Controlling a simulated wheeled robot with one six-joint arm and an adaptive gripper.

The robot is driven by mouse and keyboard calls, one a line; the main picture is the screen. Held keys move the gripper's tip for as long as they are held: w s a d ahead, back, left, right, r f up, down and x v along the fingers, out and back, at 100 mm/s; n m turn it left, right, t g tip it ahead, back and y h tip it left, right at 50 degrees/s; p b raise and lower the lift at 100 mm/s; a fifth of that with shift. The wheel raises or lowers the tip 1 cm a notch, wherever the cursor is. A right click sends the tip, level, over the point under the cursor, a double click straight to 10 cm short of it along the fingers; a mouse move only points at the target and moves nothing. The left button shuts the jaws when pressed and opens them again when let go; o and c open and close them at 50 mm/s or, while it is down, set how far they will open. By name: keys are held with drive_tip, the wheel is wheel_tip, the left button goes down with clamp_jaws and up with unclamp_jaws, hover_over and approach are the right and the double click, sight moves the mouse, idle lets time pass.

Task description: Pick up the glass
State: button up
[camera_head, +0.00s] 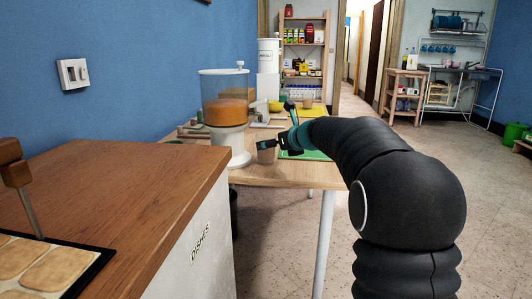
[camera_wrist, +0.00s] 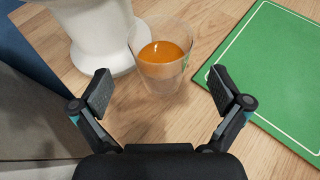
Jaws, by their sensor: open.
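The glass (camera_wrist: 161,62) is clear and upright on the wooden table, partly filled with an orange drink. In the wrist view it stands ahead of my gripper (camera_wrist: 164,92), roughly midway between the two spread fingers and apart from both. My gripper is open and empty. In the head view the glass (camera_head: 266,154) is small and sits close to my gripper (camera_head: 268,144), partly covered by it. The contact between them cannot be told in the head view.
A white-based juice dispenser (camera_head: 225,110) stands just left of the glass; its base (camera_wrist: 98,32) is very near it. A green mat (camera_wrist: 275,75) lies to the right. A wooden cabinet (camera_head: 140,190) fills the left front. A shelf (camera_head: 304,60) stands behind.

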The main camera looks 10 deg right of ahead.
drive_tip(key=x, duration=0.5)
drive_tip(key=shift+w+r, duration=0.15)
drive_tip(key=shift+r, duration=0.05)
drive_tip(key=c, duration=1.7)
drive_tip(key=shift+r+p, duration=0.2)
drive_tip(key=shift+p, duration=0.2)
